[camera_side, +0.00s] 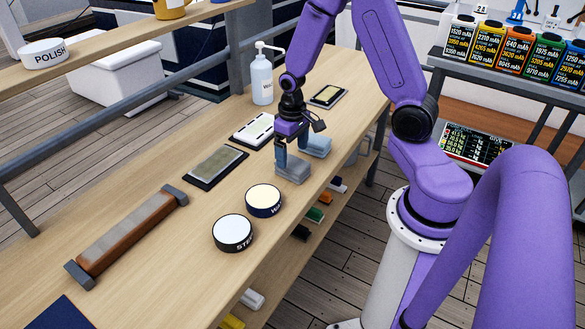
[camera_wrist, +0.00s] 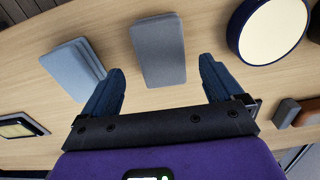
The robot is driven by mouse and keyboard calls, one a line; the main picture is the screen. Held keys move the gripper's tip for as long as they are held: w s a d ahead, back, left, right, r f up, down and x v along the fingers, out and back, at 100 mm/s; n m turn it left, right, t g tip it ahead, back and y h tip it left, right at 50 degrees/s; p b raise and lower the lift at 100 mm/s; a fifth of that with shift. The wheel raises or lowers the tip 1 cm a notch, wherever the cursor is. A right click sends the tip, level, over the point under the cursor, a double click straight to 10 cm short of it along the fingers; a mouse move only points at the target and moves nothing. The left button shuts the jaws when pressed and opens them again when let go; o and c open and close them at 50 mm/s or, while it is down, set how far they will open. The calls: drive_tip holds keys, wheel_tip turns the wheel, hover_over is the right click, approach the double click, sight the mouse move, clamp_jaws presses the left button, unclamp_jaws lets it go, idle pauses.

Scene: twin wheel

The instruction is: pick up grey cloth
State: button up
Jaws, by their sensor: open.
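The grey cloth (camera_side: 294,168) is a flat folded block on the wooden table, below my gripper (camera_side: 292,158). In the wrist view the grey cloth (camera_wrist: 158,50) lies between the two blue fingers of my gripper (camera_wrist: 160,68), with a gap on each side. The gripper is open, points down and holds nothing. I cannot tell exactly how high the fingertips are above the table. A paler blue-grey folded cloth (camera_side: 316,145) lies close by; in the wrist view this cloth (camera_wrist: 75,68) is left of the left finger.
A cream-topped round tin (camera_side: 263,200) and a white-topped tin (camera_side: 232,233) stand nearby. Dark-framed plates (camera_side: 215,166) lie on the table, and a pump bottle (camera_side: 262,80) stands behind. A long brown block (camera_side: 128,235) lies at the left. Bare table surrounds the cloths.

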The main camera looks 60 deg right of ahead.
sight(292, 162)
drive_tip(key=shift+s+a+f, duration=0.1)
drive_tip(key=shift+f, duration=2.3)
drive_tip(key=shift+c, duration=0.3)
drive_tip(key=c, duration=1)
